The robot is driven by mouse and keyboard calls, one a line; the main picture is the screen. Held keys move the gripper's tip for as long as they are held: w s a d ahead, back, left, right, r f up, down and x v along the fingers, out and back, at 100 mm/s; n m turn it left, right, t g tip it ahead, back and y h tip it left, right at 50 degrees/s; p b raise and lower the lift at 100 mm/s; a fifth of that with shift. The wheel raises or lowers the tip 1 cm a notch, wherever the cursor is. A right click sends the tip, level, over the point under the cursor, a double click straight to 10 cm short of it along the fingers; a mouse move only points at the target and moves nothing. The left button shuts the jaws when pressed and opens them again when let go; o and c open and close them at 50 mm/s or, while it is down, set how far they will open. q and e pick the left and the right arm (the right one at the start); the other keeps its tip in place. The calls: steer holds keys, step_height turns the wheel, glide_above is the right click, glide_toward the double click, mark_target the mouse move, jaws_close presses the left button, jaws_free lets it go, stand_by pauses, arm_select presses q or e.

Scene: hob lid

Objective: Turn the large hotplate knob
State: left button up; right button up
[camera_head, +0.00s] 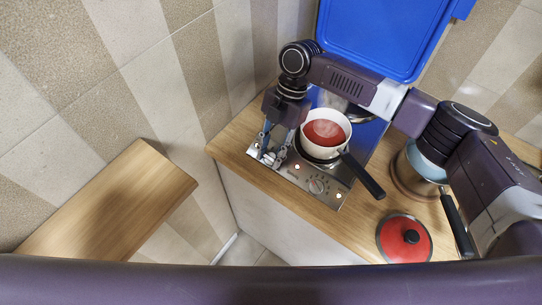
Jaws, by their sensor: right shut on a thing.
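The steel hob panel (294,171) lies at the front of the counter, with a round knob (317,186) in plain view on its right part. My right gripper (268,152) points down at the left part of the panel. It is shut on a knob there, which its fingers mostly hide. A white pot (312,148) with red sauce stands on the hob just right of the gripper, its black handle reaching over the right side of the panel. My left gripper is not in view.
The blue hob lid (385,35) stands raised behind. A steel pan (404,181) and a red pot lid (390,247) with a black knob are on the wooden counter (353,225) at right. A separate wooden surface (115,205) is at left, across a gap.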

stand_by(0.3)
steer(key=o, duration=1.1)
steer(key=v, duration=1.2)
steer(key=shift+w+a, duration=0.15)
steer(key=shift+a, duration=0.05)
